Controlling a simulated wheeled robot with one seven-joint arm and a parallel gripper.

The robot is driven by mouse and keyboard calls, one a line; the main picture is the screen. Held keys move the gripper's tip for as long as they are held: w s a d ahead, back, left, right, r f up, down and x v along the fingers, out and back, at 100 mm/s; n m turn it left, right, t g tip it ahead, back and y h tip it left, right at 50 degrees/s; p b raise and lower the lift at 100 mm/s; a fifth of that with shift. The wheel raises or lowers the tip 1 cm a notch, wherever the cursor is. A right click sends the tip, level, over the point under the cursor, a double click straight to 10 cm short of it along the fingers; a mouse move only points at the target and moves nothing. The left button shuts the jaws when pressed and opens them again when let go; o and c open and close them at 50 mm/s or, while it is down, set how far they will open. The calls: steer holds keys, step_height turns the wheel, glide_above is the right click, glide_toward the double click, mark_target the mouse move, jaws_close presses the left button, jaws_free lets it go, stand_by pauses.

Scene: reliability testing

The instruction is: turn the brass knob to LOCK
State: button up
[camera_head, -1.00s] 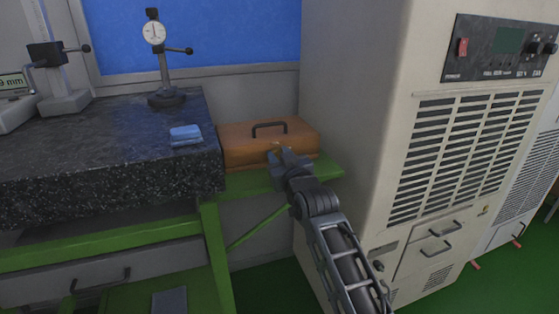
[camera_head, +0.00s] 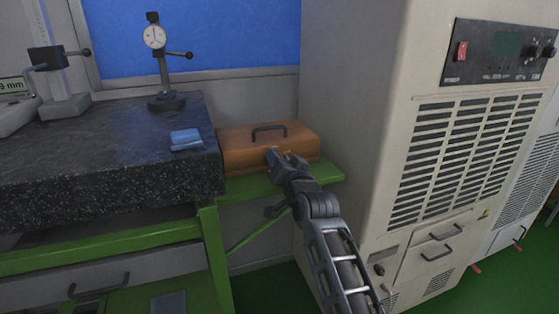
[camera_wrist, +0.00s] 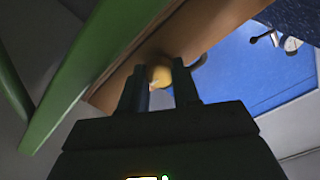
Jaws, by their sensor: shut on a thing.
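The brass knob (camera_wrist: 161,76) shows as a yellow round shape between my fingertips in the wrist view, on the front of an orange-brown case (camera_head: 238,151). My gripper (camera_wrist: 163,88) is shut on the knob. In the head view my gripper (camera_head: 271,157) reaches the front face of the case and hides the knob. No LOCK marking can be read in either view. The case has a dark handle (camera_head: 268,129) on its lid, and the lid looks closed.
The case sits on a green shelf (camera_head: 328,172). A granite surface plate (camera_head: 110,180) stands left of it, bearing a blue cloth (camera_head: 185,138) and a dial gauge stand (camera_head: 166,100). A tall beige cabinet (camera_head: 345,110) stands close on the right.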

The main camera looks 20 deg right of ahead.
stand_by(0.3)
steer(key=o, duration=1.1)
steer(key=shift+c, duration=0.2)
steer(key=s, duration=0.8)
